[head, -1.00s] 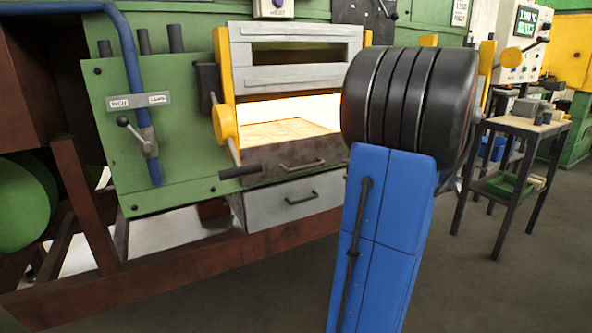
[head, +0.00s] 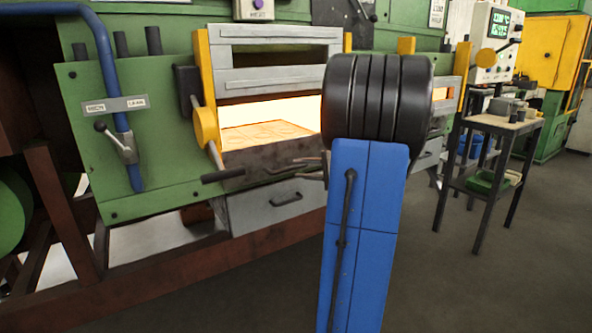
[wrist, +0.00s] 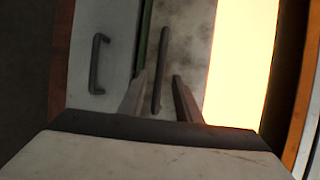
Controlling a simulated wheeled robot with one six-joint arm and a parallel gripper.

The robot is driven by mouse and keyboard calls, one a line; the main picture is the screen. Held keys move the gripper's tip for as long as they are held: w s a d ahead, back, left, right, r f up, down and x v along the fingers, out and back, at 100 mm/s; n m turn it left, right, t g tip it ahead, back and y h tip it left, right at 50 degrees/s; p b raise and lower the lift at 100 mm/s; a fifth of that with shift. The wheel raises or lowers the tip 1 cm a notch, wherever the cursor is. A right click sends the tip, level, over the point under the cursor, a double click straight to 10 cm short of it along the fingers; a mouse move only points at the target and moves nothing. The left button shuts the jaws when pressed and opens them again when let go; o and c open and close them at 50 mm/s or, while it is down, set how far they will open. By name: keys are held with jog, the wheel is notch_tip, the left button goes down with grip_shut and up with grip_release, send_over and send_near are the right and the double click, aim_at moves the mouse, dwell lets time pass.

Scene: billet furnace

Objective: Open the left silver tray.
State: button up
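The left silver tray (head: 262,208) is a grey drawer below the glowing furnace opening, with a dark handle (head: 286,199). It looks closed. In the wrist view the tray (wrist: 108,30) is at the left, its handle (wrist: 97,63) outside my fingers. My gripper (head: 298,168) is in front of the dark, stained panel (head: 245,160) above the tray. In the wrist view my gripper (wrist: 158,82) is open, with its fingers on either side of that panel's long bar handle (wrist: 161,62). Contact with the bar cannot be told. My arm hides the tray's right end.
The furnace opening (head: 262,128) glows hot just above the panel. A dark lever grip (head: 222,175) sticks out left of my gripper. A rusty beam (head: 180,270) runs below the tray. A metal table (head: 497,124) stands at the right. The floor in front is clear.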

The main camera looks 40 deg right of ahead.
aim_at(293, 168)
jog(key=shift+x, duration=2.35)
jog(key=shift+a, duration=0.1)
grip_shut()
